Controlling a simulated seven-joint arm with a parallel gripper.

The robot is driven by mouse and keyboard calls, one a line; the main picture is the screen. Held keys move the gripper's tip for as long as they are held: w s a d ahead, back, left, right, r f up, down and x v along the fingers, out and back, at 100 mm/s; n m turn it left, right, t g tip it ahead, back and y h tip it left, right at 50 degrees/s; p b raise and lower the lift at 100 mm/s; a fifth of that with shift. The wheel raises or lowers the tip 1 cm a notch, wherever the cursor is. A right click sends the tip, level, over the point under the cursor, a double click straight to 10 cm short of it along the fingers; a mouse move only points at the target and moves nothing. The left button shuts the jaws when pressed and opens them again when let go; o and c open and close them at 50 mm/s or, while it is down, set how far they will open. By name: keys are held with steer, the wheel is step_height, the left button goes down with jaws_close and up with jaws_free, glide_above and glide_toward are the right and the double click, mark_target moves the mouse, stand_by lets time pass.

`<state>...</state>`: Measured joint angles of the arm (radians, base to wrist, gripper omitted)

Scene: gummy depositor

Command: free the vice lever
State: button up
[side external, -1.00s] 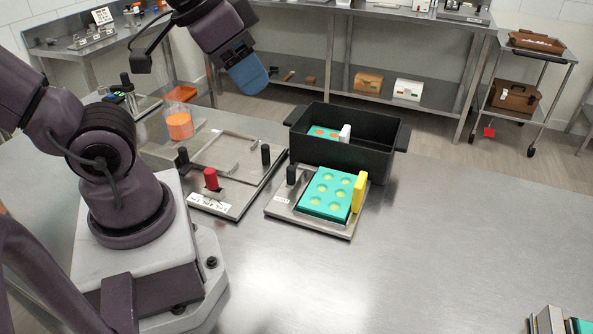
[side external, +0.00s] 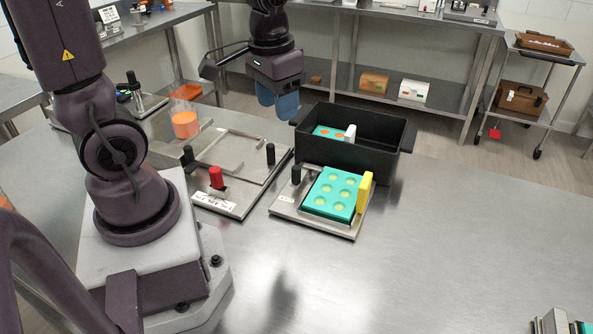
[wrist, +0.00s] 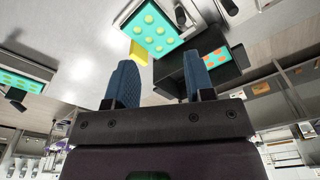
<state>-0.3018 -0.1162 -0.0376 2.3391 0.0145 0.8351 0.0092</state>
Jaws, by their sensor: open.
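A metal vice plate (side external: 325,229) holds a teal mould (side external: 331,194) with several round yellow-green cavities. A black upright knob (side external: 296,175), which may be the vice lever, stands at the plate's left corner. A yellow block (side external: 364,191) stands against the mould's right side; it also shows in the wrist view (wrist: 138,53). My gripper (side external: 277,106) is open and empty, with blue fingers pointing down. It is above and behind the vice, near the left end of the black bin. The wrist view shows both fingers apart (wrist: 160,82). Whether the lever is blocked cannot be told.
A black bin (side external: 352,154) behind the vice holds another teal mould (side external: 329,132) and a white block. A fixture plate (side external: 227,202) with a red knob (side external: 216,177) and black knobs lies left of the vice. An orange-filled beaker (side external: 185,122) stands behind it.

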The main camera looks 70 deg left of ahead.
steer(key=n+g, duration=0.1)
steer(key=g, duration=0.1)
glide_above(296, 167)
steer(key=s, duration=0.2)
step_height(296, 167, down, 8)
steer(key=w+t, duration=0.1)
steer(key=w, duration=0.1)
step_height(296, 167, down, 13)
steer(key=shift+f, duration=0.15)
steer(key=shift+c, duration=0.3)
jaws_close()
